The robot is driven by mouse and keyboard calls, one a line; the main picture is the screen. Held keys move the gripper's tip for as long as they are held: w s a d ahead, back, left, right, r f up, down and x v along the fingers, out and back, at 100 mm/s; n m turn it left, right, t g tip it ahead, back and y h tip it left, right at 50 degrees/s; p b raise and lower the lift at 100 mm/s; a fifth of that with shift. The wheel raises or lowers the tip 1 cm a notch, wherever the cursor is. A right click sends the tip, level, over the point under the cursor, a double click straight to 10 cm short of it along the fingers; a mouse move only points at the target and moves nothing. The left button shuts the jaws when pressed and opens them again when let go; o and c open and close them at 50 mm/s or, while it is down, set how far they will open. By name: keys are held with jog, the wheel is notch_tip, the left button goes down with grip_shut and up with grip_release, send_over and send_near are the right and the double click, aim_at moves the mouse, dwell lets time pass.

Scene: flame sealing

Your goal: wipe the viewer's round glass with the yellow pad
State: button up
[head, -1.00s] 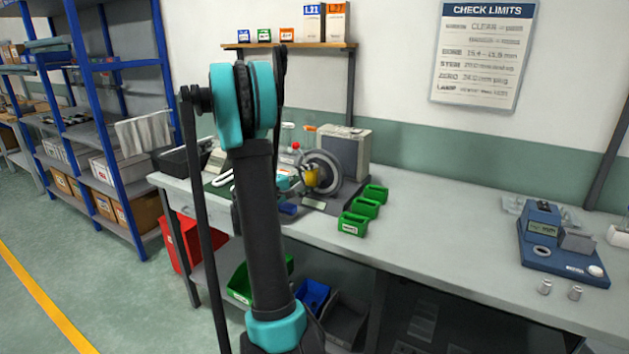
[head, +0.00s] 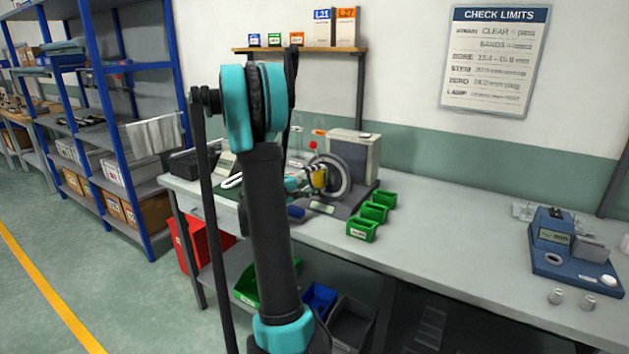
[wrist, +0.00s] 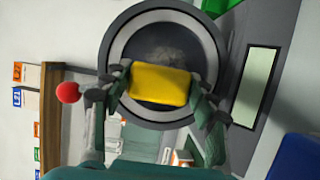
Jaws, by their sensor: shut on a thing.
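The viewer (head: 352,160) stands on the bench, a grey box with a round glass in a light ring. In the wrist view its round glass (wrist: 165,52) is dark, with a pale cloudy smudge above the pad. My gripper (wrist: 160,88) is shut on the yellow pad (wrist: 160,84), one finger on each side. The pad is in front of the lower middle of the glass; I cannot tell whether it touches. In the head view the pad (head: 319,179) shows small at the glass, and my arm hides part of the bench on the left.
A red ball-topped lever (wrist: 68,92) is beside the viewer's ring. Green bins (head: 374,212) stand just right of the viewer. The bench between is clear.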

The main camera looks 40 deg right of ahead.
jog(key=shift+s+d+f, duration=0.1)
jog(key=shift+s+d, duration=0.3)
jog(key=shift+s, duration=0.45)
jog(key=shift+s+d+r, duration=0.1)
jog(key=shift+s+d, duration=0.25)
jog(key=shift+s, duration=0.45)
jog(key=shift+s+d+f, duration=0.1)
jog(key=shift+s+d, duration=0.3)
jog(key=shift+s, duration=0.45)
jog(key=shift+w, duration=0.1)
jog(key=shift+w+a, duration=0.45)
jog(key=shift+w, duration=0.7)
jog(key=shift+w+a, duration=0.5)
jog(key=shift+w, duration=0.65)
jog(key=shift+w+a, duration=0.45)
jog(key=shift+w, duration=0.7)
jog(key=shift+a, duration=0.1)
jog(key=shift+s+a, duration=0.4)
jog(key=shift+a, duration=0.5)
jog(key=shift+s+a, duration=0.4)
jog(key=shift+a, duration=0.5)
jog(key=shift+s+a, duration=0.4)
jog(key=shift+a, duration=0.5)
